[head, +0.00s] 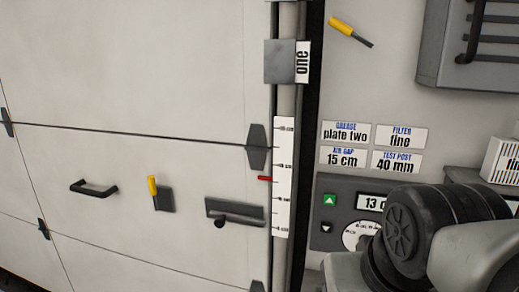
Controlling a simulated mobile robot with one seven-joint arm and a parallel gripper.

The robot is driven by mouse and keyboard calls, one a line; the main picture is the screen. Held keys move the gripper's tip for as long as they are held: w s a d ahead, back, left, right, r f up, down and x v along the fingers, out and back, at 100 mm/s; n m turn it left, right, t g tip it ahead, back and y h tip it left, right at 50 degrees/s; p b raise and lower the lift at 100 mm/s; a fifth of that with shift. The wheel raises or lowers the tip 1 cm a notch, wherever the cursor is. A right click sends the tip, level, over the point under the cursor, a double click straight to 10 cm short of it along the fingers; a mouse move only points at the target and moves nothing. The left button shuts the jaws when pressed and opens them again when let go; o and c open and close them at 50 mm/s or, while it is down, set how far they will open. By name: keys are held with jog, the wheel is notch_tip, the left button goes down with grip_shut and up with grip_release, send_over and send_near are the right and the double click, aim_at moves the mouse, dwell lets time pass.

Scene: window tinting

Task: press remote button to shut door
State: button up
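The large pale panelled door (110,80) fills the left of the head view, with dark hinges, a handle (94,188) and a dark latch (235,212). Its lower edge is outside the view. A grey control panel (340,186) on the wall has a green up-arrow button (330,199), a dark down-arrow button (326,228), a display (371,203) starting "13" and a round dial (358,236). I cannot make out a separate remote. My arm covers the panel's lower right; my gripper is not in view.
A white scale (284,180) with a red pointer (264,178) stands by the door's right edge. Labels (346,133) sit above the panel. A yellow-handled tool (350,31) is on the wall, another yellow handle (153,187) on the door. A grey box (435,70) juts out upper right.

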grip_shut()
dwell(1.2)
